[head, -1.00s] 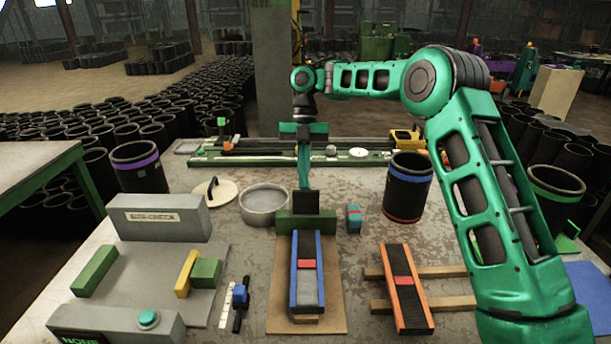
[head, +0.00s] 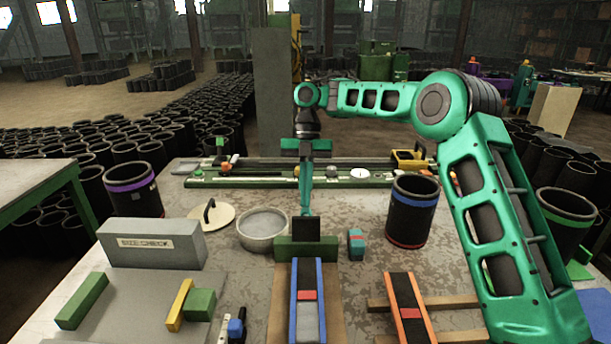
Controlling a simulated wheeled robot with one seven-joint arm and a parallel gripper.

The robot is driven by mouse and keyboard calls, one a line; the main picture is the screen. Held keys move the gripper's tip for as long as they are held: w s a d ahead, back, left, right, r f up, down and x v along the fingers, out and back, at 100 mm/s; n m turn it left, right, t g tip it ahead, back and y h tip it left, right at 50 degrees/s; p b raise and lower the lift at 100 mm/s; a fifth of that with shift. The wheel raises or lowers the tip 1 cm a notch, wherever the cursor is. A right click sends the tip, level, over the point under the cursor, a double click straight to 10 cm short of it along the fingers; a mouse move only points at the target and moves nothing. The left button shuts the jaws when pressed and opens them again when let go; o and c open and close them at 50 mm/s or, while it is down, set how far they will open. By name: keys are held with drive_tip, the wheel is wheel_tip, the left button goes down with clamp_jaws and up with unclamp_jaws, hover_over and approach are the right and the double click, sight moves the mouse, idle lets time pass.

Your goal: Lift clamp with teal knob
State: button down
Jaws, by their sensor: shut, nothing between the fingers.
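My gripper (head: 306,213) points straight down over the middle of the table, its fingers together and empty. A dark square plate (head: 306,230) shows at the fingertips, just above a green block (head: 306,248); I cannot tell whether they touch. No clamp with a teal knob can be made out for certain. A green-topped piece (head: 220,143) stands at the left of the long green rail (head: 300,183) at the back. A blue-and-black tool (head: 236,328) is cut off at the lower edge.
A blue-railed channel (head: 293,300) and an orange-railed one (head: 408,312) lie in front. A black sleeve with blue and red bands (head: 412,218) stands right, near my arm. A round grey dish (head: 262,229), a lid (head: 210,217) and a grey size-check box (head: 150,245) are left.

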drive_tip(key=shift+s+a+r, duration=0.3)
drive_tip(key=shift+s+r, duration=0.05)
drive_tip(key=shift+r, duration=0.3)
drive_tip(key=shift+s+a+r, duration=0.25)
drive_tip(key=shift+s+r, duration=0.1)
drive_tip(key=shift+r, duration=0.25)
drive_tip(key=w, duration=0.8)
drive_tip(key=shift+w+d+r, duration=0.2)
drive_tip(key=shift+d+r, duration=0.15)
drive_tip(key=shift+r, duration=0.1)
drive_tip(key=shift+r, duration=0.1)
